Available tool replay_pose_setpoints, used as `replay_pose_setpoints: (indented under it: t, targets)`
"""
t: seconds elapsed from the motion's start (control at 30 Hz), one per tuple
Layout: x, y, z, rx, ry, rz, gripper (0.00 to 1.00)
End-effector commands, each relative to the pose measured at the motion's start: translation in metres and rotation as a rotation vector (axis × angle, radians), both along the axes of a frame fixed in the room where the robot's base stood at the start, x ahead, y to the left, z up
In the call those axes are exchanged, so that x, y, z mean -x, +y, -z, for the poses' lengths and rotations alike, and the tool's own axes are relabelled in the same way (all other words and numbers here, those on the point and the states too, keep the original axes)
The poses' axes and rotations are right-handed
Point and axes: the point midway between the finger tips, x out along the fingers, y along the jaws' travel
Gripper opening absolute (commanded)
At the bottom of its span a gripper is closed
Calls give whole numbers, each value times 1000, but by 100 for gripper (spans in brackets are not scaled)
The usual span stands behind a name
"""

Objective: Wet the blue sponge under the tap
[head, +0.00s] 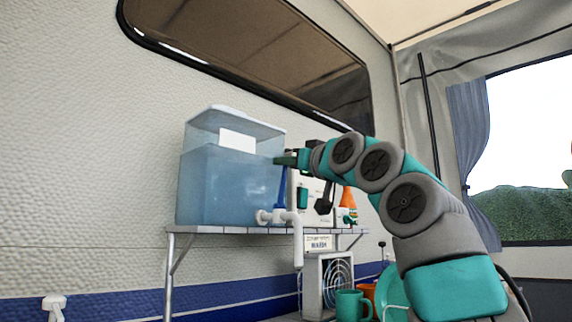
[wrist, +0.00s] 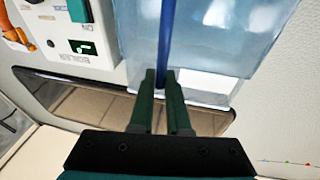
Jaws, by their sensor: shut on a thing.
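My gripper (head: 291,158) is at the upper right front of the clear water tank (head: 228,180). In the wrist view its dark green fingers (wrist: 166,80) are closed around a thin blue lever (wrist: 164,40). In the head view this blue lever (head: 280,192) stands upright on the white tap (head: 268,217) below the tank. A white spout pipe (head: 298,250) hangs down beside the tap, past the shelf edge. I cannot make out water flowing from it. The blue sponge is not visible in either view.
The tank stands on a narrow shelf (head: 205,229). A white boiler panel (wrist: 80,40) with a green switch is beside the lever. An orange bottle (head: 349,199) stands to the right. Below are a fan-like grille (head: 338,280), a teal mug (head: 350,305) and a teal plate (head: 392,290).

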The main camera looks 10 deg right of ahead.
Motion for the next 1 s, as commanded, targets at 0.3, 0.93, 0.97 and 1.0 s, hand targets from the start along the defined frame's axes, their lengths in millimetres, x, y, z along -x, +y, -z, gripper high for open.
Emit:
replay_pose_setpoints:
  t: [0.3,0.93,0.97,1.0]
  targets:
    - [0,0,1,0,1,0,44]
    - [35,-14,12,1,-3,0,44]
    - [39,-16,14,2,-2,-1,44]
    - [45,-19,16,2,-2,-1,44]
